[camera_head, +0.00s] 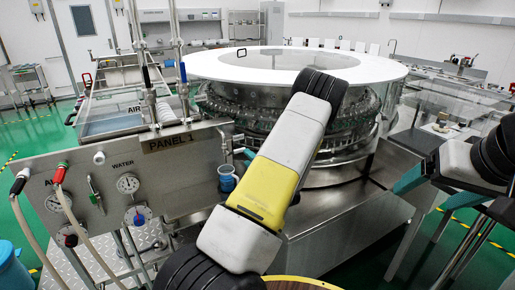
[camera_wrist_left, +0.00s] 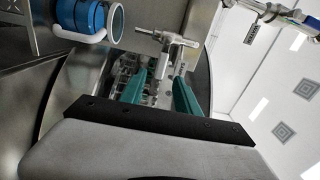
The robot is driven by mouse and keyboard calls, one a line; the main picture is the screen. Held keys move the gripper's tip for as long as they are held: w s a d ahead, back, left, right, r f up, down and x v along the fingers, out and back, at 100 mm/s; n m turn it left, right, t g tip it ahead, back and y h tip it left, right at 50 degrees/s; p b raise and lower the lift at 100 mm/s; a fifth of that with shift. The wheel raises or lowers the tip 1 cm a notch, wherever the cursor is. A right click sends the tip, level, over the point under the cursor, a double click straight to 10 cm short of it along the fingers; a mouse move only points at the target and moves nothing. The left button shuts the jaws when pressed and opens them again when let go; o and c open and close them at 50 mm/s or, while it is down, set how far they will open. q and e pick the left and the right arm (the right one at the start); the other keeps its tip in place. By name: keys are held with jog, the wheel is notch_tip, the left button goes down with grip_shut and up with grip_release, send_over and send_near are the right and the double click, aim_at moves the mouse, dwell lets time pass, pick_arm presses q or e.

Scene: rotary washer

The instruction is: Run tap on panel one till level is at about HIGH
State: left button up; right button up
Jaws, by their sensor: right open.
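Panel one is the grey metal panel (camera_head: 165,175) at the left, labelled PANEL 1. A silver tap with a T-shaped handle (camera_wrist_left: 170,42) shows in the left wrist view, just beyond my left fingers. A blue cup-like container (camera_head: 228,180) sits in a holder at the panel's right end; it also shows in the left wrist view (camera_wrist_left: 80,14). I cannot read a level mark on it. My left gripper (camera_wrist_left: 160,92) is open, its teal fingers apart and nothing visibly held. My left arm partly hides it in the head view. My right gripper (camera_head: 432,185) is open at the right, away from the panel.
A large round washer (camera_head: 270,65) with a white rim stands behind the panel. Gauges (camera_head: 128,184) and red-handled and black-handled hose fittings (camera_head: 60,172) are on the panel's left part. A steel bench (camera_head: 345,225) lies below the washer. Green floor is open at far left.

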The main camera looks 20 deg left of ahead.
aim_at(241, 151)
pick_arm(q)
jog(key=x, duration=0.7)
jog(key=shift+w+a+r, duration=0.1)
jog(key=shift+w+a, duration=0.1)
jog(key=shift+a, duration=0.15)
grip_shut()
dwell(1.1)
